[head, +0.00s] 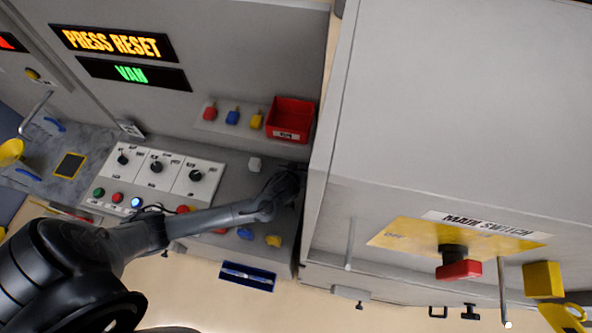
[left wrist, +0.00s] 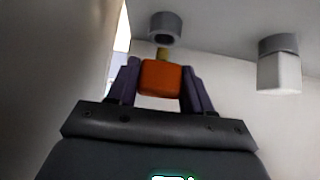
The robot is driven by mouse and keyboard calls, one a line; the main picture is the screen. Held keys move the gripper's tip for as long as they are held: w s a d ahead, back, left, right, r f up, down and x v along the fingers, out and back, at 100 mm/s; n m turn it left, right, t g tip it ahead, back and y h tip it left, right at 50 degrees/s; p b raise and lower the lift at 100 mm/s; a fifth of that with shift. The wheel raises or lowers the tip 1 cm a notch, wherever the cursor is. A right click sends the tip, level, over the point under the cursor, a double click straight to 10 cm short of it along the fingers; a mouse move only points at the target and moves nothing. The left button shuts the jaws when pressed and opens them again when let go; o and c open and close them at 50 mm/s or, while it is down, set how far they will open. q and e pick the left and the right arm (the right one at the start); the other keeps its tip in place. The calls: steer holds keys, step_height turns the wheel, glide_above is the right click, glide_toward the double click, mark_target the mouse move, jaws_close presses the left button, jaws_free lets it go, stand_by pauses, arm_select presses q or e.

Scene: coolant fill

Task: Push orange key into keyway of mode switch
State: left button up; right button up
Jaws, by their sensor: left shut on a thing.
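My left gripper (left wrist: 161,82) is shut on the orange key (left wrist: 160,78), one finger on each side of its orange head. A short brass-coloured part of the key points up, away from the gripper, toward a grey cylinder (left wrist: 164,28) with a dark opening, which looks like the mode switch's keyway. The key's tip is close below the cylinder. I cannot tell whether it touches or enters it. In the head view my left arm reaches right, and its gripper is hidden by the large grey cabinet. My right gripper is in neither view.
A second grey cylinder with a white end (left wrist: 279,68) is right of the key. The grey cabinet (head: 455,110) stands close to my left arm. A red bin (head: 290,118), a knob panel (head: 157,172) and a red main switch (head: 459,270) surround the area.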

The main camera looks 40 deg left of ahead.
arm_select(q)
step_height(320, 180, up, 9)
steer(key=s+d, duration=0.1)
steer(key=s, duration=0.2)
steer(key=shift+s+d+r+g+h+p, duration=0.3)
steer(key=shift+s+d+g+p, duration=0.3)
steer(key=shift+s+d+p, duration=1.75)
steer(key=shift+s+d+r+g+h+p, duration=0.3)
steer(key=shift+s+d+g+p, duration=0.6)
steer(key=shift+s, duration=2.8)
steer(key=shift+s+d+r+g+h+p, duration=0.15)
steer(key=shift+s+d+g+h+p, duration=0.2)
steer(key=shift+s+d+p, duration=2)
steer(key=shift+s+a+b, duration=0.35)
steer(key=shift+s+b, duration=0.35)
steer(key=shift+b, duration=0.35)
